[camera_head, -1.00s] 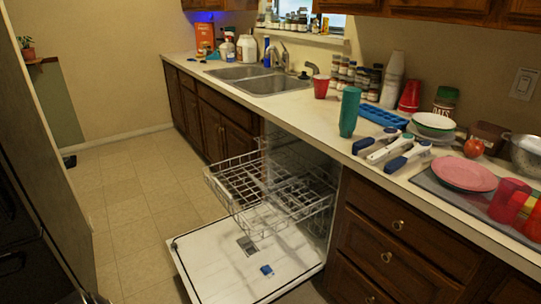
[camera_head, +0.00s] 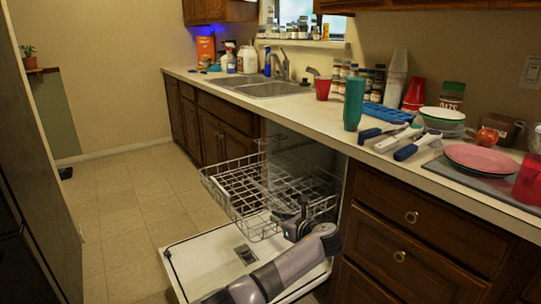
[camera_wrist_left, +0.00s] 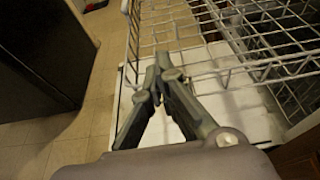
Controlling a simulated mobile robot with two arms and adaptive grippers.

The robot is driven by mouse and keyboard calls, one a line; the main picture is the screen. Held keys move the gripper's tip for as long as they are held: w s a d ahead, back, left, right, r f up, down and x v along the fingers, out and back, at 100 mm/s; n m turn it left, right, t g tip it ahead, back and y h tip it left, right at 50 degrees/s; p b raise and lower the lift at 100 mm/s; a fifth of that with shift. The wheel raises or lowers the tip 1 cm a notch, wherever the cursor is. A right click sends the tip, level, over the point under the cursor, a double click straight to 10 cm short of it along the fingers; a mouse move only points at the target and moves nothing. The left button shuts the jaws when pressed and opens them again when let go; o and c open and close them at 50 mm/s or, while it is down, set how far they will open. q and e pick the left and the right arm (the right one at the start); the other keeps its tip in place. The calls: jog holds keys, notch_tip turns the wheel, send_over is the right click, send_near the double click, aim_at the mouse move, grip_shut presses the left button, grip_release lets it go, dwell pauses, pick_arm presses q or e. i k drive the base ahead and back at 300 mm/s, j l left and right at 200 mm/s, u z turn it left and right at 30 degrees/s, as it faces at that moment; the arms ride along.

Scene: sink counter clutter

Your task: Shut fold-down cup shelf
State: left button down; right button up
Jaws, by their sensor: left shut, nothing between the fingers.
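The white wire upper rack (camera_head: 245,190) of the dishwasher is pulled out over its lowered white door (camera_head: 205,262). The fold-down cup shelf cannot be told clearly from the other rack wires. My left gripper (camera_head: 304,200) is at the rack's near right part, in front of some of its wires. In the left wrist view my left gripper (camera_wrist_left: 157,76) is shut and empty, its fingertips together, with rack wires (camera_wrist_left: 235,72) just beyond and to the right. Whether the fingertips touch a wire cannot be told. My right gripper is not in view.
The counter (camera_head: 335,125) above holds a teal cup (camera_head: 353,104), several white-and-blue utensils, bowls and a pink plate (camera_head: 484,158). Drawers (camera_head: 405,217) stand to the right of the dishwasher. The tiled floor (camera_head: 125,220) to the left is clear.

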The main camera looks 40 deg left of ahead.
aim_at(272, 136)
jog(key=i+j, duration=1.2)
jog(key=j, duration=0.15)
